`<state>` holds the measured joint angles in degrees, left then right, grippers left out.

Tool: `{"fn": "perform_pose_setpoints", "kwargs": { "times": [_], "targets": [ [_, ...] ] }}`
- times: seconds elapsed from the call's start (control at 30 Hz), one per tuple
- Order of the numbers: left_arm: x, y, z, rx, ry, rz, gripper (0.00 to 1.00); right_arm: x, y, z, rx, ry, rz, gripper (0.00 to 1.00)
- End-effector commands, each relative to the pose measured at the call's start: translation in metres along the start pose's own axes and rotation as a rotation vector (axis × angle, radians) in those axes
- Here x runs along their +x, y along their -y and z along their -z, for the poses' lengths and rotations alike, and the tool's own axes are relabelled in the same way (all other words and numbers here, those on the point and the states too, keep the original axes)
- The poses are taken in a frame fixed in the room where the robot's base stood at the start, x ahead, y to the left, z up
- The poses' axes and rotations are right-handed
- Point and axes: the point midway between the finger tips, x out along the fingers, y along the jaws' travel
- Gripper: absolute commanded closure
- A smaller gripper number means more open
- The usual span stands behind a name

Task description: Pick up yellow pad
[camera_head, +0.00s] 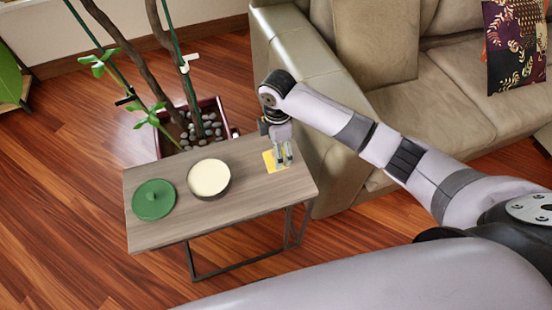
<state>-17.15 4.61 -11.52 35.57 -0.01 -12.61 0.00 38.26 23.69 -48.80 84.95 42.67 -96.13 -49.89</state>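The yellow pad (268,160) lies flat near the right end of a small wooden side table (237,204). The arm coming in from the right carries my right gripper (284,162), which points down at the pad's right side. Its two fingers show a narrow gap between them and cover part of the pad. I cannot tell whether the fingertips touch the pad or the tabletop. My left gripper is not in view.
A round container with a cream top (209,178) and a green lid (153,199) stand on the table left of the pad. A potted plant (195,125) stands behind the table. A beige sofa (300,60) is close behind and to the right.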

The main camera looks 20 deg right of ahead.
Motion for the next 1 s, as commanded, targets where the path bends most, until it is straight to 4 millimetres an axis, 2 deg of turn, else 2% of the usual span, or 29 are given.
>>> {"fn": "perform_pose_setpoints", "kwargs": {
  "times": [0.17, 0.4, 0.5, 0.77, 1.0],
  "targets": [
    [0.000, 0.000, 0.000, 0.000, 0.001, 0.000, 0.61, 0.012, -0.001, 0.001, 0.000, 0.000, 0.001, 0.20],
    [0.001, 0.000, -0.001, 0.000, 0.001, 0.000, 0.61, 0.048, -0.004, 0.002, 0.000, 0.001, 0.003, 0.20],
    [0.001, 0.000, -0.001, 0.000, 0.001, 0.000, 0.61, 0.054, -0.004, 0.002, -0.001, 0.001, 0.000, 0.20],
    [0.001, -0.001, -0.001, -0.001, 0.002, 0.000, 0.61, 0.056, -0.004, 0.002, -0.001, 0.001, -0.001, 0.21],
    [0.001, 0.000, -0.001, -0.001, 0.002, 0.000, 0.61, 0.056, -0.004, 0.001, -0.001, 0.001, -0.001, 0.37]
  ]
}}
